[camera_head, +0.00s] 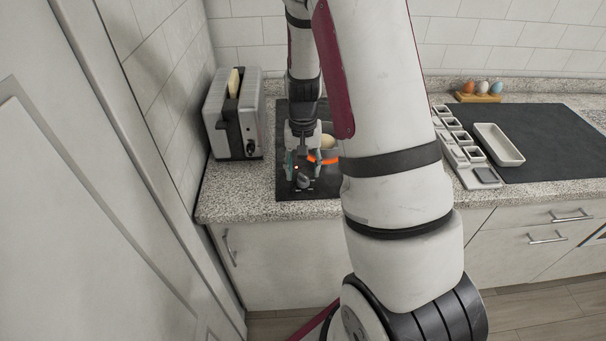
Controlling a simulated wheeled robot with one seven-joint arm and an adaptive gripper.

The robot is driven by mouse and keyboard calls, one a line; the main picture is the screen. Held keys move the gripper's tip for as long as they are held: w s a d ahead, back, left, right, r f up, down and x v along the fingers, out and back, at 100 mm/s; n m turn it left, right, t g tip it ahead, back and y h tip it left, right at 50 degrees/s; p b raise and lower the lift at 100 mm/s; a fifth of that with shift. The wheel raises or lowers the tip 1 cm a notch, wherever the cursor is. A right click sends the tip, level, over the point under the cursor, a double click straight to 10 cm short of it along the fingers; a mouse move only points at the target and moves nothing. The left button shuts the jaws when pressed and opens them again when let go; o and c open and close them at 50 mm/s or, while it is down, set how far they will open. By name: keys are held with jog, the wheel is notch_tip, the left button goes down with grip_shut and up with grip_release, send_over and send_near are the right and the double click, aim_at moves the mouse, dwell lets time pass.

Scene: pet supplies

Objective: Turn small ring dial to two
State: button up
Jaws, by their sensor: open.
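A black cooktop panel (287,193) is set in the speckled counter at the left. A small dark dial (304,181) is near its front edge. My gripper (303,172) points down over the dial, open, with its fingers on either side of it. I cannot tell whether the fingers touch the dial. The dial's marks and setting are too small to read. An orange glowing ring (329,160) lies just behind and right of the dial, partly hidden by my gripper and arm.
A toaster (233,128) with bread stands left of the cooktop. A pale round thing (327,142) is behind the gripper. Right of my arm are a row of small square compartments (463,153), a white tray (499,145), a dark mat (558,135) and an egg holder (478,97).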

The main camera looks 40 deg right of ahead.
aim_at(302, 176)
notch_tip(302, 176, up, 9)
dwell(0.3)
dwell(0.5)
jog(key=s+a+r+n+t, duration=0.1)
jog(key=s+a+r+n, duration=0.15)
jog(key=a+r, duration=0.35)
jog(key=s+a+r+n+t, duration=0.1)
jog(key=s+a+r+t, duration=0.1)
jog(key=s+a+r, duration=0.45)
jog(key=s+a+r+n+t, duration=0.2)
jog(key=s+a+r+n, duration=0.2)
jog(key=s+r, duration=0.3)
jog(key=s+a, duration=0.1)
jog(key=s, duration=0.1)
jog(key=shift+s+a, duration=0.15)
jog(key=shift+s, duration=0.2)
